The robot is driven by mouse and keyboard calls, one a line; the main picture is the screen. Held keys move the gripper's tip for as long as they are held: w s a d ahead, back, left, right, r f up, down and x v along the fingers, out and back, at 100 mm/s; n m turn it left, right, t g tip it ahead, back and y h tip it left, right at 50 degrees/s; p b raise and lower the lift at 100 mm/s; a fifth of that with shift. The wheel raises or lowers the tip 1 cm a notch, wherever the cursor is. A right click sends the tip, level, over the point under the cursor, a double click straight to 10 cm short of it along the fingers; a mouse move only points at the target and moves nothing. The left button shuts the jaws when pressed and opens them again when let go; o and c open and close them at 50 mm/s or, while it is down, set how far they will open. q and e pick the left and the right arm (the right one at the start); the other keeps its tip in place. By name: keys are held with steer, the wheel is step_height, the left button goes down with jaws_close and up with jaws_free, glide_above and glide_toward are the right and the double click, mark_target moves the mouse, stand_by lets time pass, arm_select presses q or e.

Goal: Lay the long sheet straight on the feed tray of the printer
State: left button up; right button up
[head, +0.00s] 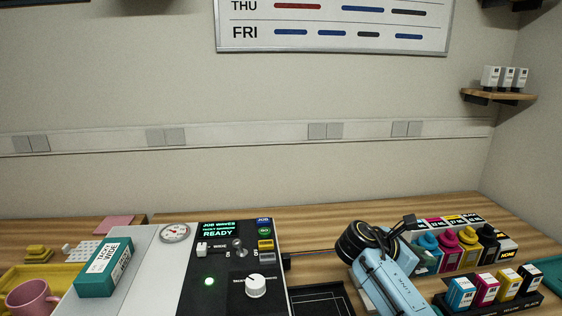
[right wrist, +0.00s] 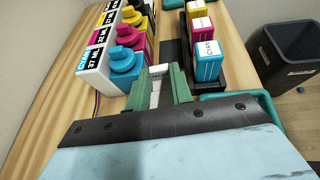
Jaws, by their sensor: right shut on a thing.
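My right gripper (right wrist: 158,82) has green fingers closed on a small white thing (right wrist: 157,72); I cannot tell what it is. In the head view my light blue right arm covers much of this gripper. It is between the ink bottle row and the ink carton row, close to the cyan bottle (right wrist: 124,62). I can make out no long sheet in either view. No printer feed tray can be told for sure; a machine with a black control panel (head: 222,276), its screen reading READY, stands at the middle left. My left gripper is out of view.
Ink bottles (head: 467,236) stand behind small ink cartons (head: 486,288) at the right. A teal box (head: 106,268), a pink mug (head: 32,298) and a yellow tray (head: 18,278) are at the left. A dark bin (right wrist: 292,58) stands on the floor beyond the desk.

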steer(key=shift+s+d+f+n+t, duration=0.2)
steer(key=shift+d+n+t, duration=0.15)
steer(key=shift+n+t, duration=0.3)
steer(key=shift+f+n+t+y, duration=0.1)
steer(key=shift+n+t+y, duration=0.45)
steer(key=shift+t, duration=0.2)
steer(key=shift+s+a+n+t+y, duration=0.25)
steer(key=shift+n+t, duration=0.45)
steer(key=shift+t, duration=0.1)
steer(key=s+a+r+n+t+y, duration=0.1)
steer(key=s+a+n+t+y, duration=0.5)
steer(key=s+a+n+y, duration=0.5)
steer(key=s+a+n, duration=0.1)
steer(key=a, duration=0.2)
steer(key=shift+s+a+y, duration=0.25)
steer(key=shift+s+y, duration=0.05)
steer(key=shift+s, duration=0.05)
steer(key=shift+s, duration=0.1)
